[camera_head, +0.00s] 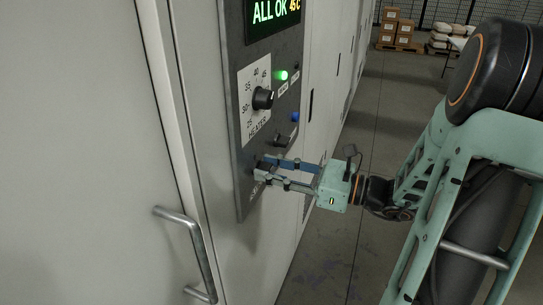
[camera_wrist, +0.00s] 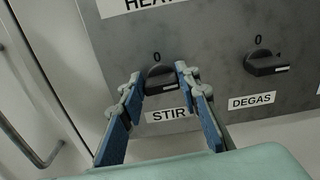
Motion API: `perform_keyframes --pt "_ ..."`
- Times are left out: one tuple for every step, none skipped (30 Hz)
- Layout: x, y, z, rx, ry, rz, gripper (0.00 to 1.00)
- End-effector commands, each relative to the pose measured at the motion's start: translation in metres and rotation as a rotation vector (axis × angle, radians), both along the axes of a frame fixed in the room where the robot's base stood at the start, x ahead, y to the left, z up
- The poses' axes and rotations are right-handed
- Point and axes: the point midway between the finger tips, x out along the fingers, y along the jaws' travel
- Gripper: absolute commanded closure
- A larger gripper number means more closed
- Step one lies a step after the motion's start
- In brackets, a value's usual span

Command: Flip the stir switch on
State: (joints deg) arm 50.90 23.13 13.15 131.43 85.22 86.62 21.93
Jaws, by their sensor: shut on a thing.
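The stir switch (camera_wrist: 160,77) is a dark rotary knob above a white STIR label (camera_wrist: 168,114), with a 0 printed above it. My gripper (camera_wrist: 160,73) is shut on the knob, one fingertip at its left end and one at its right. In the head view my gripper (camera_head: 261,171) reaches left to the lower part of the dark control panel (camera_head: 244,190), and its fingers hide most of the knob. A pale mark shows on the knob's lower right, but its exact setting is hard to read.
The degas knob (camera_wrist: 266,65) is close to the right of the stir switch. The heater dial (camera_head: 263,98), a lit green lamp (camera_head: 281,75) and a display (camera_head: 274,17) reading ALL OK are higher. A door handle (camera_head: 190,250) juts out at the lower left.

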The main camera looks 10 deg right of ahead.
Motion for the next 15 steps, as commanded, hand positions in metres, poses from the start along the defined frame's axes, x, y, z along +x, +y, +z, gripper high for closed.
perform_keyframes --pt "0.0003 -0.0003 0.0049 0.017 0.022 0.0 0.94" --pt "0.0004 -0.0004 0.0047 0.024 0.033 0.0 0.94" --pt "0.0005 -0.0004 0.004 0.033 0.046 0.0 0.94" --pt "0.0005 -0.0002 0.0033 0.04 0.055 0.0 0.94" --pt "0.0005 -0.0003 0.0027 0.045 0.062 0.0 0.94" --pt "0.0007 -0.0004 0.002 0.049 0.067 0.0 0.94" --pt "0.0006 -0.0005 0.0015 0.051 0.07 0.0 0.94" --pt "0.0007 -0.0005 0.001 0.053 0.073 0.0 0.94" --pt "0.0006 -0.0006 0.0005 0.054 0.074 -0.001 0.94" --pt "0.0007 -0.0006 0.0002 0.054 0.074 -0.001 0.94" --pt "0.0007 -0.0006 0.0 0.055 0.075 -0.001 0.94" --pt "0.0007 -0.0006 -0.0002 0.054 0.074 -0.001 0.94" --pt "0.0007 -0.0006 -0.0002 0.054 0.074 -0.001 0.94" --pt "0.0007 -0.0006 -0.0002 0.054 0.074 -0.001 0.94" --pt "0.0006 -0.0006 -0.0002 0.054 0.074 -0.001 0.94"
